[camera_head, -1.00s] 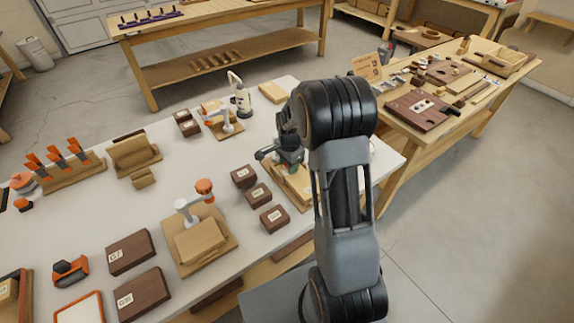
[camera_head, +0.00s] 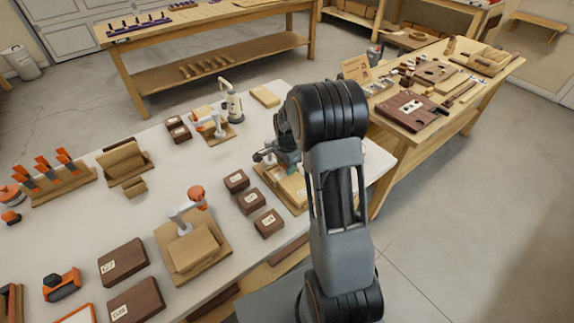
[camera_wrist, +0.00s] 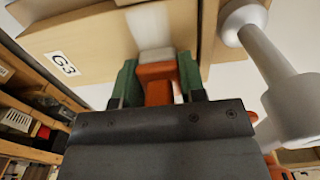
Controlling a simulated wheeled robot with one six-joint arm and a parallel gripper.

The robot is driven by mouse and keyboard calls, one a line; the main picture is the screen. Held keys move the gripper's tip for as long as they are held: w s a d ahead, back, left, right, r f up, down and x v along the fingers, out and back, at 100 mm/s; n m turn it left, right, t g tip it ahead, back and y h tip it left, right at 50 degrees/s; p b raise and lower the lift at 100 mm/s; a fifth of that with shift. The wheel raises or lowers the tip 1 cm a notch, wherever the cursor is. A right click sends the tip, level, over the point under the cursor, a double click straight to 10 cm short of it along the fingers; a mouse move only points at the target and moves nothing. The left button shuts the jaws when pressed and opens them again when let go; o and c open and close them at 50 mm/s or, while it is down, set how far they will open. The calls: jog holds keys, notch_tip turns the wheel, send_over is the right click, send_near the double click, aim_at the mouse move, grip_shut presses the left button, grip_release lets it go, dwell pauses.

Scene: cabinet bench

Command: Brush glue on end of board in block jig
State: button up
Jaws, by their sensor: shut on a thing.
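My gripper (camera_wrist: 157,85) has green fingers and is shut on an orange-handled brush (camera_wrist: 157,72) with a pale tip. In the wrist view the tip lies over or against a tan wooden piece (camera_wrist: 110,35) labelled G3; I cannot tell whether they touch. In the head view my gripper (camera_head: 280,157) is low over a wooden block jig (camera_head: 272,178) with a pale board (camera_head: 292,188) on it, near the table's right edge. My arm and gripper hide part of the jig. The brush cannot be made out in the head view.
Dark blocks (camera_head: 248,200) lie left of the jig. A second jig with an orange-knobbed clamp (camera_head: 190,205) is further left. A glue bottle (camera_head: 234,106) stands behind.

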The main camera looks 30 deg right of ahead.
jog(key=shift+r+p, duration=1.95)
jog(key=shift+r, duration=1)
